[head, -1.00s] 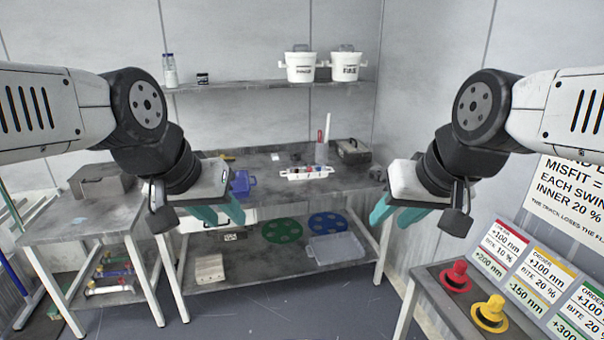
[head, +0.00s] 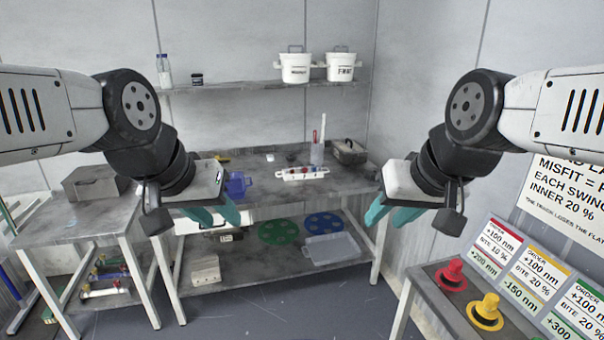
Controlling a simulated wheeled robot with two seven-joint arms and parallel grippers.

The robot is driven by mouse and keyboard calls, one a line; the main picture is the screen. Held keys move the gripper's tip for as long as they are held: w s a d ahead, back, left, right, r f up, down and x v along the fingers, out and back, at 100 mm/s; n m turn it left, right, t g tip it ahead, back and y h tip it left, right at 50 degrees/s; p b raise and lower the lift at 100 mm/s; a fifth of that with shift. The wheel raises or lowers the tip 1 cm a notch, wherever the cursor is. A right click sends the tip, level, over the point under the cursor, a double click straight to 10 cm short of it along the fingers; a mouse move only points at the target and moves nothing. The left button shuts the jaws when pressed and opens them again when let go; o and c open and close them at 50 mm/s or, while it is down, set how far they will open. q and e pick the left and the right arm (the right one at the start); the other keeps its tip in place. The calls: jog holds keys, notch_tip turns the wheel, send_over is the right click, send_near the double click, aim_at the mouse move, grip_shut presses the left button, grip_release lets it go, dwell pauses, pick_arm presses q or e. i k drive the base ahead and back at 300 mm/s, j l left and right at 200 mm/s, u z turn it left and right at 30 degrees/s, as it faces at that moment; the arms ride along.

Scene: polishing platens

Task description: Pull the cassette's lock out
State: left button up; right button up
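I cannot pick out a cassette or its lock for certain at this distance. A small blue box-like holder (head: 238,184) stands on the back bench, partly behind my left gripper. A white rack (head: 302,173) with small red and blue pieces lies on the bench's middle. My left gripper (head: 214,216) has two teal fingers held apart, empty, in the air before the bench's left part. My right gripper (head: 391,215) is likewise open and empty, in the air before the bench's right end. Neither gripper touches anything.
The back bench (head: 275,188) has a lower shelf with a green disc (head: 279,232), a blue disc (head: 323,225) and a clear bin (head: 334,249). A side table (head: 70,215) stands left. A stand with red (head: 452,275) and yellow (head: 486,312) knobs is front right. The floor between is free.

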aim_at(305, 169)
jog(key=i, duration=1)
jog(key=k+j+z, duration=0.25)
jog(key=k+j, duration=0.25)
jog(key=j, duration=0.25)
jog(key=k+j+z, duration=0.25)
jog(key=k+j, duration=0.3)
jog(key=j, duration=0.15)
jog(key=i+l, duration=0.15)
jog(key=i, duration=0.7)
jog(key=i+l+z, duration=0.1)
jog(key=i, duration=0.75)
jog(key=i+l, duration=0.2)
jog(key=i, duration=0.7)
